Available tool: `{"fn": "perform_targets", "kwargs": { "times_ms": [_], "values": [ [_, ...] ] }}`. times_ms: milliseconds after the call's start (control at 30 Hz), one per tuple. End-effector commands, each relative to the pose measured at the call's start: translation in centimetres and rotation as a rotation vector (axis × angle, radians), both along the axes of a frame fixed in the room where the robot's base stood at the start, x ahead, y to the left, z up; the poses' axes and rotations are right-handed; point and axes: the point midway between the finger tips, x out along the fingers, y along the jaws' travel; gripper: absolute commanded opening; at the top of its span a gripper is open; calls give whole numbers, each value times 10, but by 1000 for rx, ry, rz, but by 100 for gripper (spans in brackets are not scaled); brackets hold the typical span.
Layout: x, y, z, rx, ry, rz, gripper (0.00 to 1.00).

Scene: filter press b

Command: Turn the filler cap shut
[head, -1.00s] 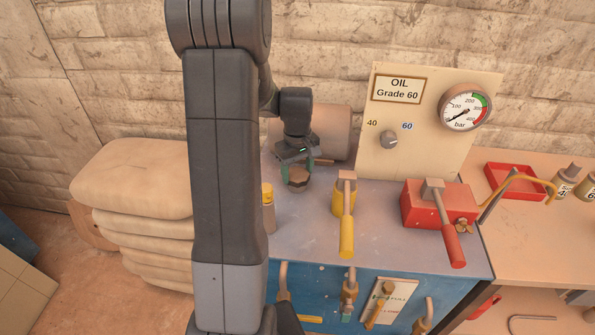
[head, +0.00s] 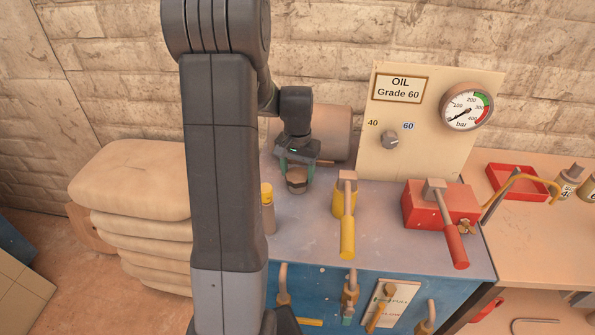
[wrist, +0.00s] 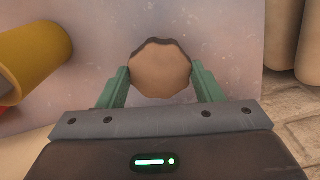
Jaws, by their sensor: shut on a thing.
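The filler cap (head: 297,181) is a round, brown, knobbly-edged cap near the back left of the blue cabinet's grey top. It also shows from above in the wrist view (wrist: 160,68), with a flat tan face and a scalloped dark rim. My gripper (head: 297,176) points down over it, with green fingers on either side of the cap. In the wrist view my gripper (wrist: 160,84) is shut on the cap's rim. The neck under the cap is mostly hidden.
A yellow-handled lever (head: 347,215) and a red block with a red lever (head: 440,210) stand to the right. A horizontal cylinder (head: 330,132) and the oil panel (head: 425,120) stand behind. Stacked sacks (head: 130,190) lie left.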

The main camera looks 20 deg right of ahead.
Motion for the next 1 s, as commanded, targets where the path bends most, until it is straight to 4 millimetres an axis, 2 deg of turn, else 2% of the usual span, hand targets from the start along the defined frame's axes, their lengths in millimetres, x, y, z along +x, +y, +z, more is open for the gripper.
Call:
{"fn": "perform_targets", "kwargs": {
  "times_ms": [200,500,1000],
  "values": [
    [0,-1,1,-2,-2,-185,37],
    [1,-1,1,-2,-3,-364,37],
    [1,-1,1,-3,-3,-446,37]
  ]
}}
